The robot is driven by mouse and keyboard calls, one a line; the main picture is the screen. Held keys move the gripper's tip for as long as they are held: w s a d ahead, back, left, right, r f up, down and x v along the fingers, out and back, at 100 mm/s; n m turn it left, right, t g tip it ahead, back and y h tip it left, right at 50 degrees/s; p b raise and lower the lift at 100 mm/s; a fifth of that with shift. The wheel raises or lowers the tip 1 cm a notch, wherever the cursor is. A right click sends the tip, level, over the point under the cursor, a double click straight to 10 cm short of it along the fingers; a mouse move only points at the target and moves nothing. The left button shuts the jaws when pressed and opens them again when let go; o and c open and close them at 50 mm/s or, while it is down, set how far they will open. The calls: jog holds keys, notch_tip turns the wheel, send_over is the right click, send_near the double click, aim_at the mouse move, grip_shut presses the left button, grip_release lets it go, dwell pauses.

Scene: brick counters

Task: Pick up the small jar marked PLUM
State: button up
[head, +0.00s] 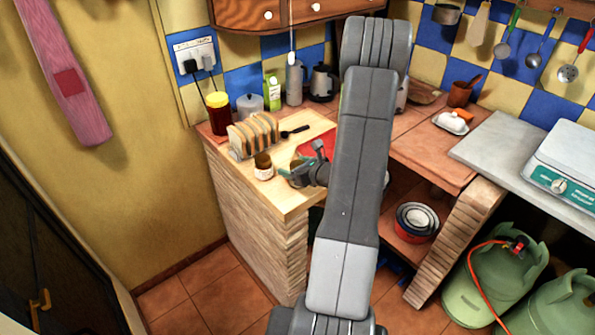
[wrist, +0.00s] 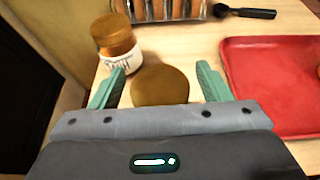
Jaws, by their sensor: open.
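A small jar (head: 264,169) with a brown lid and a white label stands on the wooden board near its left edge. In the wrist view this jar (wrist: 118,50) is beyond my left finger; its lettering is too blurred to read surely. A second round brown lid (wrist: 160,87) lies between my open fingers, seen from above; its body and any label are hidden. My gripper (wrist: 160,70) is open around that lid, with gaps on both sides. In the head view my gripper (head: 294,172) is low over the board, right of the labelled jar.
A red tray (wrist: 270,88) lies right of my gripper. A rack of toast (head: 253,135) and a black spoon (head: 295,131) are behind. A dark jar with a yellow lid (head: 218,113) stands at the back left. The board's front edge is close.

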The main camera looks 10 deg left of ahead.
jog(key=shift+w+a+f, duration=0.15)
jog(key=shift+w+a, duration=0.05)
jog(key=shift+w, duration=0.05)
jog(key=shift+c, duration=0.2)
jog(key=c, duration=1.3)
jog(key=shift+o, duration=0.2)
